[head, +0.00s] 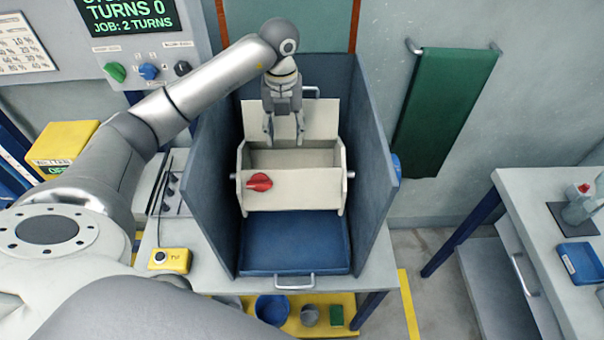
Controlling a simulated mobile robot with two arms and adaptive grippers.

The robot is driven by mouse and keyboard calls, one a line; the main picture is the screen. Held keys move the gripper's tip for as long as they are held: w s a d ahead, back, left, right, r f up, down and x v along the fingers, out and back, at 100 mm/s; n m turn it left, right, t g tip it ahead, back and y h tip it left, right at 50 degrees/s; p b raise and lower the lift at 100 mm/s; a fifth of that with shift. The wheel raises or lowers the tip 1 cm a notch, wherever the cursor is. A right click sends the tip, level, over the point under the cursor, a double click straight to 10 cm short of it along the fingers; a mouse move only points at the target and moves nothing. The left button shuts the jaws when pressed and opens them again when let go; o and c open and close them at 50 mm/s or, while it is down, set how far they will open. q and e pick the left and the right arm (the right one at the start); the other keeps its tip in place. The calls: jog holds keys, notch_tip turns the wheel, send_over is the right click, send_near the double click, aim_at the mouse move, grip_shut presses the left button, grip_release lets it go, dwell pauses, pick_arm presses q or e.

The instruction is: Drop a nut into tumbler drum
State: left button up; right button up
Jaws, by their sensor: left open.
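The tumbler drum (300,197) is a cream box held on side pivots between tall blue-grey walls. Its top is open, and a cream panel (318,118) stands up at its back. A red knob (259,182) sits on its front face. My left gripper (284,138) points down over the drum's opening, its two fingers apart with nothing seen between them. I see no nut; the drum's floor is mostly hidden by its front wall. My right gripper is not in view.
Tall side walls (372,150) flank the drum closely. A blue tray (294,243) with a handle lies in front. A yellow box with a button (170,260) is on the bench at left. A control panel with a "TURNS 0" screen (128,15) is at upper left. Another table (530,190) stands right.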

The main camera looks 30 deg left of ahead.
pick_arm(q)
notch_tip(320, 180, up, 10)
jog(key=shift+r, duration=0.25)
dwell(0.6)
